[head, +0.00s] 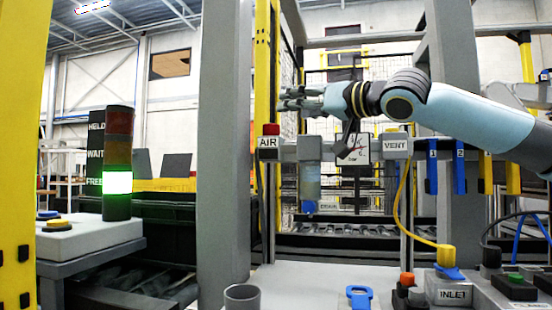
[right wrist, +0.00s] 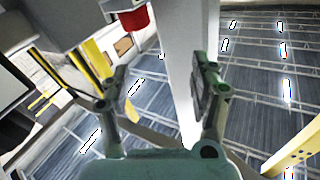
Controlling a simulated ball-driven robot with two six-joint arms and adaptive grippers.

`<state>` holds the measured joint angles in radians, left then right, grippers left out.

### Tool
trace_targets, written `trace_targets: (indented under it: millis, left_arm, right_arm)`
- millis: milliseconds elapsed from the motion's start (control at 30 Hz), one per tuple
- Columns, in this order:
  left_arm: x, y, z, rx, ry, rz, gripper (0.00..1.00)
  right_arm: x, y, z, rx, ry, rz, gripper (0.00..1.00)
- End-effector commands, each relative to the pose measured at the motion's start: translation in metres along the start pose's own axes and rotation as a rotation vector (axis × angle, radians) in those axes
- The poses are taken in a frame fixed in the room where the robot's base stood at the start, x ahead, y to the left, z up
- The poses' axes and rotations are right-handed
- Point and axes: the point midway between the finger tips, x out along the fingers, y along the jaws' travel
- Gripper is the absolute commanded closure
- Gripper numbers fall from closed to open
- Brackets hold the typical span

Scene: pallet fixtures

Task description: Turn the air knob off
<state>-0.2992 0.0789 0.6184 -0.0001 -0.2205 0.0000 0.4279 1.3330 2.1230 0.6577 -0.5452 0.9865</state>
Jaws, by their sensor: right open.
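The air knob (head: 271,129) is red and sits on top of the grey box labelled AIR (head: 269,143), at the left end of a grey rail. In the right wrist view the red knob (right wrist: 134,20) shows at the top, left of centre, beyond the fingertips. My right gripper (head: 288,98) comes in from the right and is open and empty. In the head view it appears above and slightly right of the knob, apart from it. Its two spread fingers (right wrist: 158,88) also show in the right wrist view with nothing between them. My left gripper is not in view.
A gauge (head: 353,149) and the VENT box (head: 396,144) are on the same rail, below my right arm. A grey post (head: 223,190) stands left of the knob. A signal tower (head: 118,165) has its green FREE section lit. An INLET block (head: 452,291) is at lower right.

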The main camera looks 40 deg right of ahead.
Motion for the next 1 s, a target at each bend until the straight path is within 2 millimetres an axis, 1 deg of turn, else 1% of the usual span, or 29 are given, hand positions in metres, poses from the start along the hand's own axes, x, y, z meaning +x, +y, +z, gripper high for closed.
trace_targets:
  millis: [33, 133, 233, 367, 500, 700, 800, 933, 1000]
  left_arm:
    - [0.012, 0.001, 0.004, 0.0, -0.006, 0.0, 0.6]
    - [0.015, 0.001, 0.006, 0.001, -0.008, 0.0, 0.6]
    - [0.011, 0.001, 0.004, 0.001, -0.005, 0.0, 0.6]
    - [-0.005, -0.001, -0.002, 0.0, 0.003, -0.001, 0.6]
    - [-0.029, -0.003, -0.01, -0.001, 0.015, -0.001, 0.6]
    - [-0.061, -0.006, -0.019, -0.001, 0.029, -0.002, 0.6]
    - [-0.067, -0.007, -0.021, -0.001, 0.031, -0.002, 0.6]
    - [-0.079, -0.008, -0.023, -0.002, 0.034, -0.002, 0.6]
    - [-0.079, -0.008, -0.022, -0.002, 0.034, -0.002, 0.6]
  right_arm:
    - [-0.004, 0.007, 0.016, -0.077, -0.032, 0.049, 0.38]
    - [-0.01, 0.015, 0.021, -0.165, -0.06, 0.113, 0.38]
    - [-0.011, 0.018, 0.018, -0.188, -0.065, 0.134, 0.38]
    - [-0.007, 0.019, 0.011, -0.183, -0.059, 0.133, 0.38]
    - [0.002, 0.021, 0.008, -0.178, -0.056, 0.132, 0.38]
    - [0.016, 0.019, 0.013, -0.177, -0.063, 0.131, 0.38]
    - [0.028, 0.024, 0.014, -0.177, -0.059, 0.135, 0.38]
    - [0.045, 0.023, 0.018, -0.176, -0.064, 0.13, 0.38]
    - [0.056, 0.027, 0.02, -0.176, -0.061, 0.134, 0.38]
